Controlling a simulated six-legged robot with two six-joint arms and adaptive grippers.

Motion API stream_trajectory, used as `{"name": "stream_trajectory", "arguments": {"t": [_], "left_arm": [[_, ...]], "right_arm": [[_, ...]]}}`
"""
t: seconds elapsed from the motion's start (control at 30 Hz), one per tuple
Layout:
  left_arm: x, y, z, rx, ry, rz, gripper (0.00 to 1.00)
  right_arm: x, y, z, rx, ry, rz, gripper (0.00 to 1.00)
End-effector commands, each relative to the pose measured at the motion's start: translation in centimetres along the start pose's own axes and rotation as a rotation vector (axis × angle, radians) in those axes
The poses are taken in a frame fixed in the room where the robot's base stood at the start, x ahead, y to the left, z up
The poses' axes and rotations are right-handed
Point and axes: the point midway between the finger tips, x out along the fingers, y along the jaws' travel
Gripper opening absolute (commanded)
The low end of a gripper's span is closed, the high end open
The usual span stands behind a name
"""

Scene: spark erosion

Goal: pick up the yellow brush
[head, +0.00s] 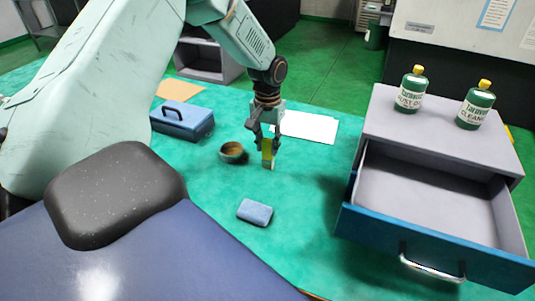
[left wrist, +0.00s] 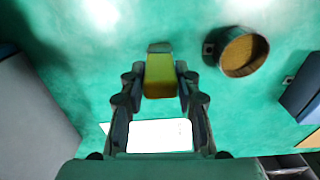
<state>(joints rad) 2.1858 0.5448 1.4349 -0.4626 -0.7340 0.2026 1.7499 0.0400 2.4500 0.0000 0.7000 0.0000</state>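The yellow brush (head: 267,148) is upright between the fingers of my left gripper (head: 264,141), with its pale end pointing down toward the green tabletop. My right gripper is not in view.
A round brown-filled bowl (head: 232,152) stands just left of the brush. A blue-grey block (head: 255,212) lies nearer, a blue toolbox (head: 182,121) farther left, white paper (head: 308,127) behind. An open drawer (head: 430,235) is at right, under two green bottles (head: 411,91) (head: 475,108).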

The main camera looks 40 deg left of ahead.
Motion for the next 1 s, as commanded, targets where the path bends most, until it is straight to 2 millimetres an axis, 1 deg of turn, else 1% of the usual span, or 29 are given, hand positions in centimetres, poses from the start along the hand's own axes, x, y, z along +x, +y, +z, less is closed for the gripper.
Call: {"name": "stream_trajectory", "arguments": {"t": [0.03, 0.07, 0.3, 0.57, 0.67, 0.9, 1.0], "left_arm": [[0.0, 0.0, 0.0, 0.0, 0.0, 0.0, 0.23], [0.0, 0.0, 0.0, 0.0, 0.0, 0.0, 0.2], [0.1, 0.0, 0.0, 0.0, 0.0, 0.0, 0.0], [-0.2, 0.0, 0.0, 0.0, 0.001, 0.0, 0.0], [-1.4, 0.0, -0.1, 0.001, 0.003, 0.001, 0.0], [-6.2, 0.0, -0.1, 0.0, 0.004, 0.001, 0.0], [-7.8, 0.0, -0.1, 0.0, 0.003, 0.001, 0.0]], "right_arm": [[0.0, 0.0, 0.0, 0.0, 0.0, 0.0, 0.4], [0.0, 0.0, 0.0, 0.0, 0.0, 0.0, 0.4], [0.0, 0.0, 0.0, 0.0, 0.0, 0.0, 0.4], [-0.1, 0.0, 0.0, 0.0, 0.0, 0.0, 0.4], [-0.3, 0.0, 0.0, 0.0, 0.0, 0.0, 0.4], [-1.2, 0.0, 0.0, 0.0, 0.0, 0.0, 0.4], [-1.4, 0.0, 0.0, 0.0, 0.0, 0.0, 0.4]]}}
